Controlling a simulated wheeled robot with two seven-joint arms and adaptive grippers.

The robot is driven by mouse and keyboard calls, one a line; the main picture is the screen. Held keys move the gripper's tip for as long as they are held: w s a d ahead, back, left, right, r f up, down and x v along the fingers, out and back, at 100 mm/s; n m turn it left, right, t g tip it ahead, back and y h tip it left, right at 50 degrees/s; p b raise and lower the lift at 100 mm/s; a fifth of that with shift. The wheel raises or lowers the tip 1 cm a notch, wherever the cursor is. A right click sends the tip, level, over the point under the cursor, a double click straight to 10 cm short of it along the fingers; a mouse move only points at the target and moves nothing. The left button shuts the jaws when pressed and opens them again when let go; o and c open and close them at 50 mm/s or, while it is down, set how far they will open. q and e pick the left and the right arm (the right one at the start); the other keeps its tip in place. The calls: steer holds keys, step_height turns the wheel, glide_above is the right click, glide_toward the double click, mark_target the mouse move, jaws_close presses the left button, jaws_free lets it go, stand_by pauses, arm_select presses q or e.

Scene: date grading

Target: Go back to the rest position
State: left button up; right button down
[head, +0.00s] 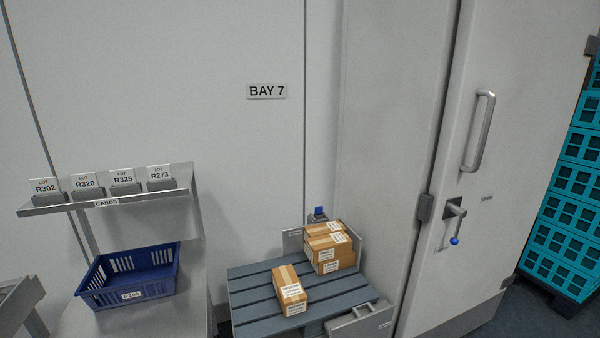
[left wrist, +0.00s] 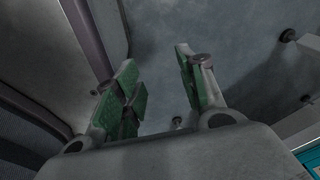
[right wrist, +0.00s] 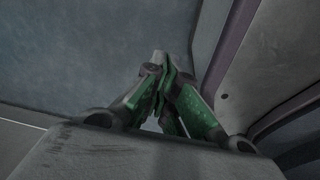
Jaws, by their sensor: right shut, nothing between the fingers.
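My left gripper (left wrist: 160,85) shows in the left wrist view with its green-padded fingers spread apart and nothing between them. My right gripper (right wrist: 168,85) shows in the right wrist view with its green-padded fingers together and nothing between them. Both grippers are over bare grey floor, beside parts of my own body. Neither gripper nor arm shows in the head view, so both are away from the goods there.
A blue basket (head: 132,292) stands on a table under a shelf (head: 120,200) of lot cards. Several cartons (head: 291,290) sit on a grey slatted pallet (head: 250,292). A door with a handle (head: 478,130) is right, with teal crates (head: 570,200) beyond.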

arm_select(q)
steer(key=s+a+p, duration=0.2)
steer(key=s, duration=0.4)
steer(key=shift+a, duration=0.15)
arm_select(e)
steer(key=s+d, duration=0.2)
steer(key=s, duration=0.4)
steer(key=shift+d, duration=0.15)
